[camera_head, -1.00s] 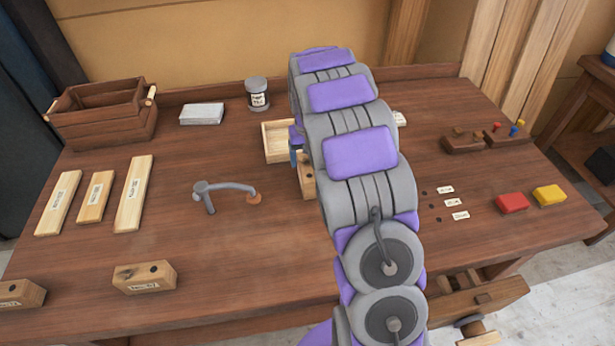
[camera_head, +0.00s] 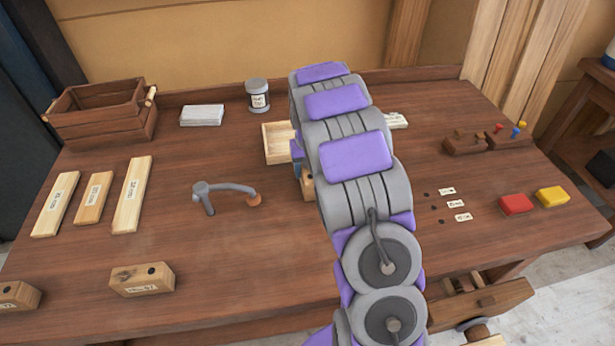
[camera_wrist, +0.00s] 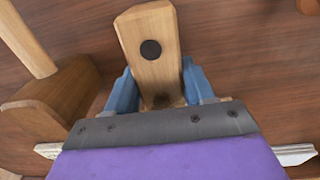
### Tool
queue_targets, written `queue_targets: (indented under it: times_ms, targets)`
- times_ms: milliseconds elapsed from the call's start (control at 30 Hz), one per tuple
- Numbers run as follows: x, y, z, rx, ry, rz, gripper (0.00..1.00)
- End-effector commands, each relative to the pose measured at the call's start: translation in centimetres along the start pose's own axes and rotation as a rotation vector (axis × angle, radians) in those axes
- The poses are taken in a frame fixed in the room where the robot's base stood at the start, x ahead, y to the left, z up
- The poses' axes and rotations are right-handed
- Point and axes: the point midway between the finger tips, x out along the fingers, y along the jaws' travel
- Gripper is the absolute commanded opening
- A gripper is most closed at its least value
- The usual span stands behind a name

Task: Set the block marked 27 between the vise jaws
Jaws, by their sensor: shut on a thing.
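My gripper (camera_wrist: 155,88) has its blue fingers shut on a pale wooden block (camera_wrist: 165,72) with a black dot on its end face. In the head view my arm hides most of this block (camera_head: 307,187), and its marking does not show. A wooden vise (camera_head: 480,299) is at the bench's front right edge, partly hidden by my arm, with a grey handle below. The held block is well apart from it, over the middle of the bench. Two similar dotted blocks, one (camera_head: 142,279) and another (camera_head: 16,296), lie at the front left; their labels are hard to read.
A curved grey clamp-like tool (camera_head: 225,193) stands left of my arm. A shallow wooden tray (camera_head: 278,143) is behind it. Labelled planks (camera_head: 131,195) and a crate (camera_head: 103,115) are at left. Red (camera_head: 516,204) and yellow (camera_head: 552,196) blocks lie at right. The front middle is clear.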

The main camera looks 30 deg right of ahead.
Motion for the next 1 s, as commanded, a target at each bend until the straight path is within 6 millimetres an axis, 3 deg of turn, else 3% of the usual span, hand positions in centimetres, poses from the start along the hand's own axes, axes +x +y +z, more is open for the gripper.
queue_targets:
  times_ms: [367,667,1000]
  targets:
    - [0.0,0.0,0.0,0.0,0.001,0.0,0.03]
    - [-0.5,0.0,0.0,0.0,0.002,-0.001,0.03]
    - [-4.1,0.0,-0.1,-0.001,0.007,0.0,0.03]
